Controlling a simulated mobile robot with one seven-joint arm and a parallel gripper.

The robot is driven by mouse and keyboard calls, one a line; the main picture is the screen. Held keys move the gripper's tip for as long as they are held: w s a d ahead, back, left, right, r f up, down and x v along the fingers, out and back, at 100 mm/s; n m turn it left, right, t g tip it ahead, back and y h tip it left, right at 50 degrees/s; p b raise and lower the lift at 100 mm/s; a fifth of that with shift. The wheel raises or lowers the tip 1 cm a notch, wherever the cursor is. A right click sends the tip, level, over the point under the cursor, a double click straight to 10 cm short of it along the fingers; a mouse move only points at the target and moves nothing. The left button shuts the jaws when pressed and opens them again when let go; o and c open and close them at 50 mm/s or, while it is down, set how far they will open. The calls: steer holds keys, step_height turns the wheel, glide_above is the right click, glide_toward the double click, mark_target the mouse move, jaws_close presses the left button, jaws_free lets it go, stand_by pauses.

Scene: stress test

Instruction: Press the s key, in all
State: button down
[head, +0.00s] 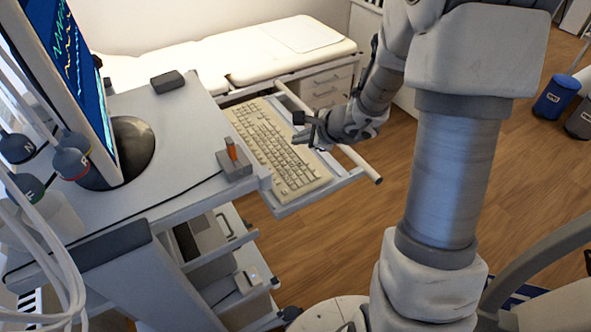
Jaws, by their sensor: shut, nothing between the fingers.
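A beige keyboard (268,143) lies on the pull-out tray (300,203) of a medical cart. Its single keys are too small to read, so I cannot pick out the s key. My gripper (300,128) is shut and empty. It appears at the right side of the keyboard, over its edge in the picture. I cannot tell whether the fingertips touch any key.
The cart's grey top (140,115) holds a monitor (75,65), a small dark box (168,82) and a grey block with an orange part (233,158). An examination bed (215,55) stands behind. A rail (361,165) edges the tray's right side.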

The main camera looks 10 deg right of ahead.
steer(key=b, duration=0.4)
glide_above(292, 165)
steer(key=s+d, duration=0.1)
steer(key=s, duration=0.1)
steer(key=f, duration=0.6)
steer(key=shift+s+d+f, duration=0.15)
steer(key=shift+s+d, duration=0.05)
steer(key=shift+f+b, duration=0.5)
steer(key=shift+b, duration=0.35)
steer(key=shift+f, duration=0.1)
steer(key=shift+f+b, duration=0.35)
steer(key=shift+b, duration=0.35)
steer(key=shift+f+b, duration=0.25)
steer(key=shift+b, duration=0.1)
stand_by(0.5)
steer(key=shift+r, duration=0.2)
steer(key=shift+r+p, duration=0.4)
steer(key=shift+r, duration=0.15)
